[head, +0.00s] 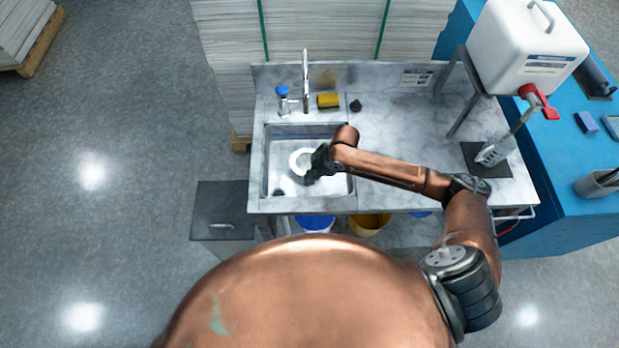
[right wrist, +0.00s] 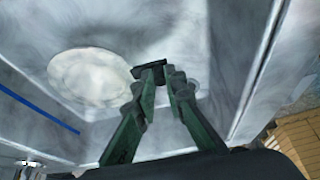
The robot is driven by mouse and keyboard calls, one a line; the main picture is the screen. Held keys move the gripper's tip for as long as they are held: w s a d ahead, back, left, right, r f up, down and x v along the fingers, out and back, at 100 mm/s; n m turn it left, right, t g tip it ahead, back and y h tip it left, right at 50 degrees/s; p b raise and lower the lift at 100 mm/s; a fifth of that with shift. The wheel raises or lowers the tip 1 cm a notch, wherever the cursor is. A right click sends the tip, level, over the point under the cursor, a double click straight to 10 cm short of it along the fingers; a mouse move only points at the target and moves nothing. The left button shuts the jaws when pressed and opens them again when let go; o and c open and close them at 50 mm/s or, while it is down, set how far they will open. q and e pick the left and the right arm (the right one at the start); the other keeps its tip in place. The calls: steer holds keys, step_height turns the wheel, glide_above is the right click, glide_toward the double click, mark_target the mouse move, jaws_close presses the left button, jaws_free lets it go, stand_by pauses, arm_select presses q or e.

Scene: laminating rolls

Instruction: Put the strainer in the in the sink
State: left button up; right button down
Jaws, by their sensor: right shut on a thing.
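The sink (head: 267,165) is a square steel basin set in the left part of the counter. My right gripper (head: 314,172) reaches over the basin from the right. I cannot tell whether the strainer touches the basin floor. My left gripper is not in view.
A tap (head: 305,80) stands behind the sink, with a blue-capped bottle (head: 282,95) and a yellow sponge (head: 328,101). A white water container (head: 525,50) stands on a raised support at the right. The counter (head: 395,135) between is mostly clear.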

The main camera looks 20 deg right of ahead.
steer(key=c, duration=2)
jaws_free()
steer(key=shift+f, duration=0.1)
steer(key=v, duration=1.2)
steer(key=shift+p, duration=0.4)
